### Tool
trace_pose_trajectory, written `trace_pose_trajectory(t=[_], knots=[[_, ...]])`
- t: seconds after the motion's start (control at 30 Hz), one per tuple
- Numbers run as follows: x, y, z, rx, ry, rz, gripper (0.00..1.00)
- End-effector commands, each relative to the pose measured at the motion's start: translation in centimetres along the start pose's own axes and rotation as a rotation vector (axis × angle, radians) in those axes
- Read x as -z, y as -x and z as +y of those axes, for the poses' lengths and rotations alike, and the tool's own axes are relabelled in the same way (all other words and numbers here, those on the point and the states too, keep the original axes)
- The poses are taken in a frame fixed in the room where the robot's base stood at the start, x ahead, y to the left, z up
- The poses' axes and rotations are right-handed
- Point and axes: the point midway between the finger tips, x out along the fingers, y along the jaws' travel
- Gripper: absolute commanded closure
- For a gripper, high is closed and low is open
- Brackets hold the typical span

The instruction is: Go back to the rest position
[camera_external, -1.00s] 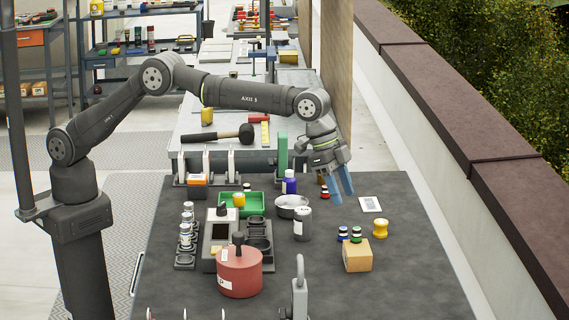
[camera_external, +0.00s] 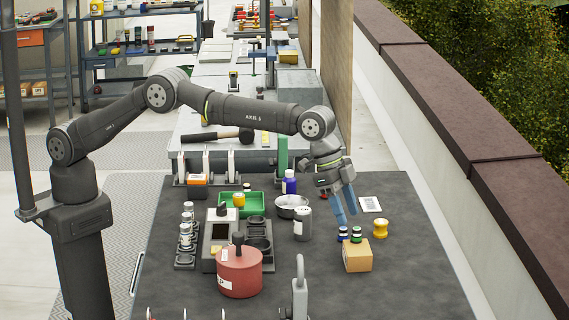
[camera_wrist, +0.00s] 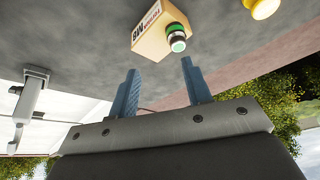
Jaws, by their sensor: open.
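My gripper (camera_external: 344,212) hangs over the right part of the dark table (camera_external: 420,270), its two blue fingers apart and pointing down. Nothing shows between the fingers (camera_wrist: 160,85) in the wrist view. In the wrist view the box (camera_wrist: 150,38) shows beyond the fingers, with one vial (camera_wrist: 177,42) clearly visible.
A red canister (camera_external: 239,272) is nearer front. The table's right front is clear.

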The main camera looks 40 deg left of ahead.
Motion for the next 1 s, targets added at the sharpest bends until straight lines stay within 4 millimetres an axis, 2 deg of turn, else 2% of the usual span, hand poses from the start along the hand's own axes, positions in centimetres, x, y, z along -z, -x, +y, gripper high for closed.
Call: trace_pose_trajectory(t=[0.5, 0.6, 1.0], knots=[[-1.0, 6.2, 8.3, -0.002, -0.002, 0.001, 0.55], [-2.1, 5.9, 6.0, -0.001, -0.001, -0.003, 0.55], [-6.6, 5.5, -0.6, -0.009, -0.013, -0.004, 0.55]])
